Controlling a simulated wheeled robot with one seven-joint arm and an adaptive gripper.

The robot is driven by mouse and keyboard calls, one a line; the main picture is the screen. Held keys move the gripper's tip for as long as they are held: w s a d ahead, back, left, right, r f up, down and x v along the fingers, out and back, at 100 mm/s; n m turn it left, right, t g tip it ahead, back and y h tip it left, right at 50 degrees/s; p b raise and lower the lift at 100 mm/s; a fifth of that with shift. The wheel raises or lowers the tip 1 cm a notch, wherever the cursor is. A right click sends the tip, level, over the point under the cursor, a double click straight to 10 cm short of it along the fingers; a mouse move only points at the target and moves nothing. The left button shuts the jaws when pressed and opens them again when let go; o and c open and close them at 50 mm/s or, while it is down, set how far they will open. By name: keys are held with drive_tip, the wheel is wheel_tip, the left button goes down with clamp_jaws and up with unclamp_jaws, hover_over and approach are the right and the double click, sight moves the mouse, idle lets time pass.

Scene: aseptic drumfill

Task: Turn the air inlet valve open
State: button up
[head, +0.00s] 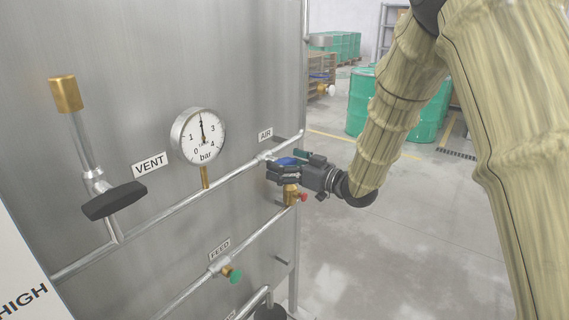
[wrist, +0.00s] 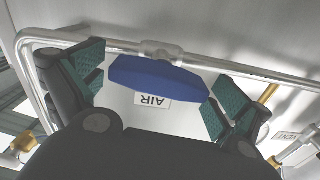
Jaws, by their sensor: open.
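The air inlet valve has a blue handle (wrist: 158,78), seen large in the wrist view below its metal valve body (wrist: 160,50) on a horizontal pipe. The AIR label (head: 265,134) is on the steel panel beside it, and shows upside down in the wrist view (wrist: 152,101). My gripper (wrist: 155,92) is open, with one green-padded finger at each end of the blue handle. Gaps show between the pads and the handle. In the head view my gripper (head: 289,161) is at the valve and hides most of the blue handle (head: 287,160).
A pressure gauge (head: 199,136) and a VENT valve with a black handle (head: 114,200) are left of the air valve. A brass fitting with a red knob (head: 303,197) sits just below my gripper. A FEED valve with a green knob (head: 235,276) is lower. Open floor lies right.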

drive_tip(key=c, duration=0.9)
drive_tip(key=shift+f+b, duration=0.15)
drive_tip(key=shift+b, duration=0.3)
drive_tip(key=shift+c, duration=0.2)
drive_tip(key=shift+n+b, duration=0.4)
drive_tip(key=shift+n, duration=0.3)
drive_tip(key=o, duration=0.9)
drive_tip(key=shift+o, duration=0.2)
drive_tip(key=v, duration=1.2)
